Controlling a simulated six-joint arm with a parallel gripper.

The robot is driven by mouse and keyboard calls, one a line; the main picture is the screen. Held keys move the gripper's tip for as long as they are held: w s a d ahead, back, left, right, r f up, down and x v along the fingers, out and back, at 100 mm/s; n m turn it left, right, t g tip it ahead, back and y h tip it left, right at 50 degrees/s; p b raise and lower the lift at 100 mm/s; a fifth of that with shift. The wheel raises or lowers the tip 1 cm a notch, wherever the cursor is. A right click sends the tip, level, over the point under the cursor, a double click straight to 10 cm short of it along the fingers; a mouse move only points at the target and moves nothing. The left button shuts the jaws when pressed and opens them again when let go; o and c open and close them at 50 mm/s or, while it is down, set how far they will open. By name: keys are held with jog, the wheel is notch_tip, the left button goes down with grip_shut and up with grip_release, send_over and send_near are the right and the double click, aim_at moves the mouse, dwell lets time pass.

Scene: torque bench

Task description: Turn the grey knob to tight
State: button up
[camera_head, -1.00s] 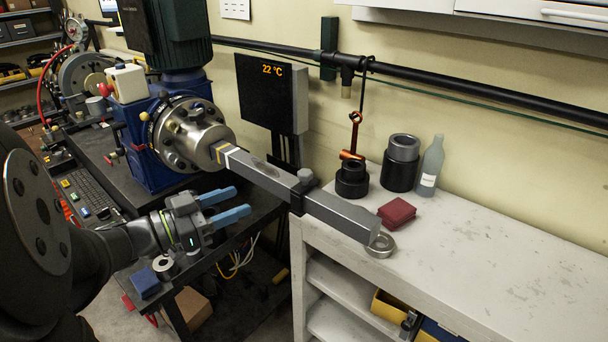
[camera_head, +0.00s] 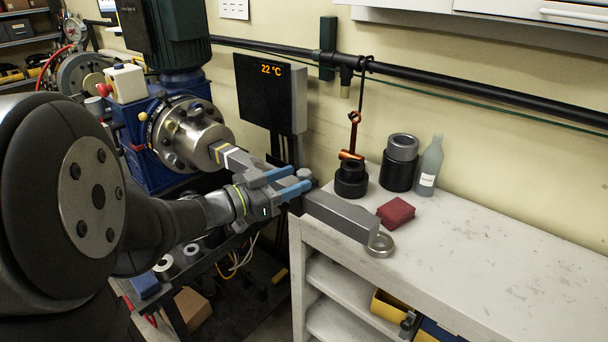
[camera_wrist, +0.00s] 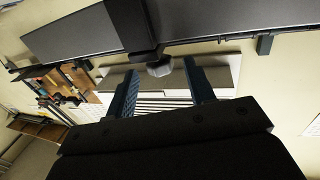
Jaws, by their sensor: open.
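The grey knob (camera_head: 305,174) sits on a dark collar around the long grey bar, and in the camera_head view my fingers partly cover it. In the camera_wrist view the knob (camera_wrist: 160,67) shows just beyond the space between my two blue fingers, beside the dark collar (camera_wrist: 134,25). My gripper (camera_head: 299,180) is open and empty, its blue fingertips close to the knob. I cannot tell whether they touch it. The bar (camera_head: 340,215) runs from the round metal flange (camera_head: 190,135) out over the white bench.
The white bench (camera_head: 500,250) holds a red block (camera_head: 396,212), a metal ring (camera_head: 380,245), black cylinders (camera_head: 399,172) and a bottle (camera_head: 430,165). A monitor (camera_head: 268,95) reading 22 °C stands behind the bar. The bench's right part is clear.

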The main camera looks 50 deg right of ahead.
aim_at(304, 172)
jog(key=shift+x, duration=1.85)
jog(key=shift+c, duration=0.2)
jog(key=c, duration=0.9)
jog(key=shift+g, duration=0.3)
jog(key=m+g+y, duration=0.1)
jog(key=m+g, duration=0.1)
jog(key=g, duration=0.1)
jog(key=shift+m+g+y, duration=0.3)
jog(key=shift+m, duration=0.1)
jog(key=shift+m+g+y, duration=2.2)
jog(key=shift+g, duration=0.4)
jog(key=shift+y, duration=0.3)
